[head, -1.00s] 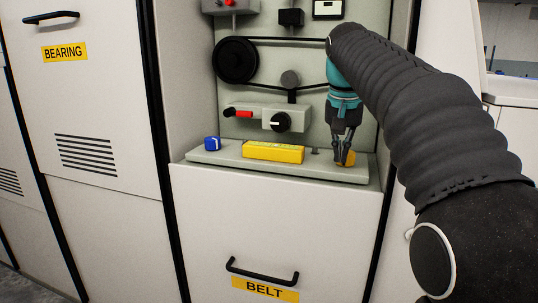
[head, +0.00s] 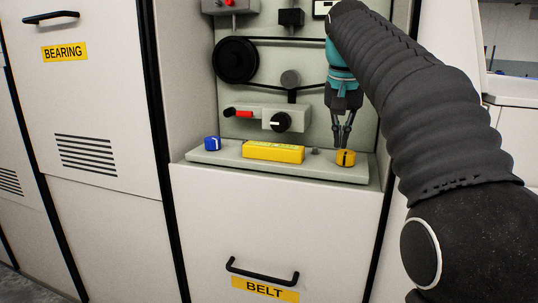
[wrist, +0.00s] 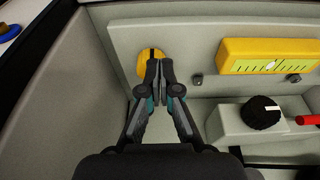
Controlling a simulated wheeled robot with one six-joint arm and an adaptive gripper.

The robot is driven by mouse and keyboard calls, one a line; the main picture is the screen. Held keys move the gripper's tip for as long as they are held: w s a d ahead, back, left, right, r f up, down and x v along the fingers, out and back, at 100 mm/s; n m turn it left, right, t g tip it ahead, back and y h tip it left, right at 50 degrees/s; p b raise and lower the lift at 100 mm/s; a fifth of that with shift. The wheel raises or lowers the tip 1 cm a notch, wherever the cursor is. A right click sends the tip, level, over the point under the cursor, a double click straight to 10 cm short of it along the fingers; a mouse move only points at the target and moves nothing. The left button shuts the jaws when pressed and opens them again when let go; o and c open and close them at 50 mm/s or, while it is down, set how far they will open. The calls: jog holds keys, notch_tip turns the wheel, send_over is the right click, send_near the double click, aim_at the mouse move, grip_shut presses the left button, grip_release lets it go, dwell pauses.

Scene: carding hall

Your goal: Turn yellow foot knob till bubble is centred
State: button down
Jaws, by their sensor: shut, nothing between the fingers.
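The yellow foot knob (head: 346,159) stands at the right end of the grey ledge, with a dark line on its top. It also shows in the wrist view (wrist: 143,66), partly hidden by my fingers. My gripper (head: 343,143) is just above the knob, pointing down, its fingers shut and empty. In the wrist view my fingertips (wrist: 159,68) overlap the knob's edge. The yellow spirit level (head: 273,151) lies on the ledge left of the knob. In the wrist view its vial (wrist: 268,66) shows tick marks and a pale bubble near the middle; exact centring is hard to tell.
A blue knob (head: 212,144) stands at the left end of the ledge (head: 228,159). Behind are a black dial (head: 280,122), a red-handled lever (head: 240,113) and a belt pulley (head: 236,60). Recess walls close in on both sides.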

jog(key=shift+w+v, duration=0.25)
jog(key=shift+v, duration=0.95)
jog(key=shift+s+d, duration=0.1)
